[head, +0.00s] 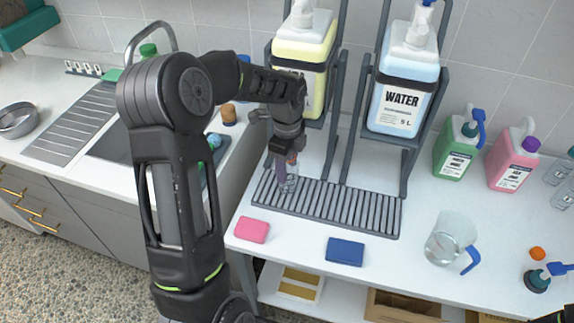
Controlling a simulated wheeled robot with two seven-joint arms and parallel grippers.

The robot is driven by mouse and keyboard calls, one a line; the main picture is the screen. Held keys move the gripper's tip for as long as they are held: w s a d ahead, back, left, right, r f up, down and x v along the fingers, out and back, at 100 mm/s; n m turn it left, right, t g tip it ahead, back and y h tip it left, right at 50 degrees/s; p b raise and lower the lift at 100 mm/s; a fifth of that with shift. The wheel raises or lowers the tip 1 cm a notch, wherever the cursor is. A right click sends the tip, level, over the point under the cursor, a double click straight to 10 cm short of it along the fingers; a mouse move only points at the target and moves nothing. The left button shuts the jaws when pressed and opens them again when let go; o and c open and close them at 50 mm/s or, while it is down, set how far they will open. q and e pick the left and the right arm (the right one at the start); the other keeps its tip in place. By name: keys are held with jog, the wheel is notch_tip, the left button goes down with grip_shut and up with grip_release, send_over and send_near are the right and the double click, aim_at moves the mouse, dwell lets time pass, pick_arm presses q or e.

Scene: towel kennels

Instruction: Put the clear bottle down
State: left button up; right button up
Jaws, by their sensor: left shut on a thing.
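My left gripper (286,165) points down over the left end of the grey slatted drip rack (345,212). It is shut on a small clear bottle (291,184), which is upright and partly hidden by the fingers. The bottle's base is at or just above the slats; I cannot tell whether it touches them. My right gripper is not in view.
A yellow jug (308,50) and a WATER jug (400,97) stand on dark frames behind the rack. A pink sponge (252,230) and a blue sponge (345,252) lie in front. A clear pitcher (447,240) and green (454,150) and pink (510,163) bottles stand right.

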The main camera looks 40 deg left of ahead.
pick_arm(q)
jog(key=shift+f, duration=0.55)
jog(key=shift+f, duration=0.1)
jog(key=o, duration=1.3)
jog(key=shift+o, duration=0.2)
notch_tip(320, 180, up, 12)
jog(key=shift+r+b, duration=0.15)
jog(key=shift+b, duration=0.5)
